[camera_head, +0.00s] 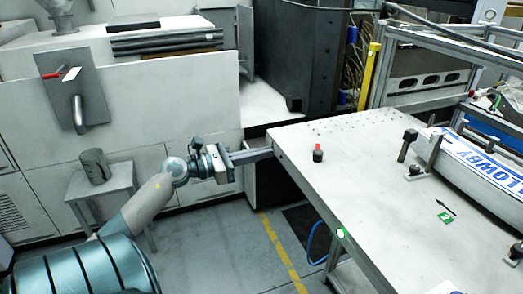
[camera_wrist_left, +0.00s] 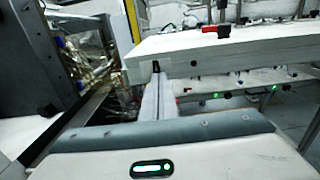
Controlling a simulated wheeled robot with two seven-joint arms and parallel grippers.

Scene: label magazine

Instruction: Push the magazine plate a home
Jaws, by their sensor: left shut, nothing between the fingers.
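The label magazine (camera_head: 480,165) lies on the right of the white table, with blue-and-white labels on it. Small dark upright parts on posts (camera_head: 407,145) stand at its left end; I cannot tell which part is magazine plate a. My left gripper (camera_head: 268,153) is shut and empty at the table's left edge, well apart from the magazine. In the left wrist view its closed fingers (camera_wrist_left: 156,75) point toward the table's side. Whether they touch the table is unclear. My right gripper is not in view.
A black post with a red top (camera_head: 318,153) stands on the white table (camera_head: 350,200), whose middle is mostly clear. A green arrow label (camera_head: 445,217) lies nearer the front. A dark cabinet (camera_head: 295,50) and a yellow post (camera_head: 369,75) stand behind. A small stool (camera_head: 100,182) is at left.

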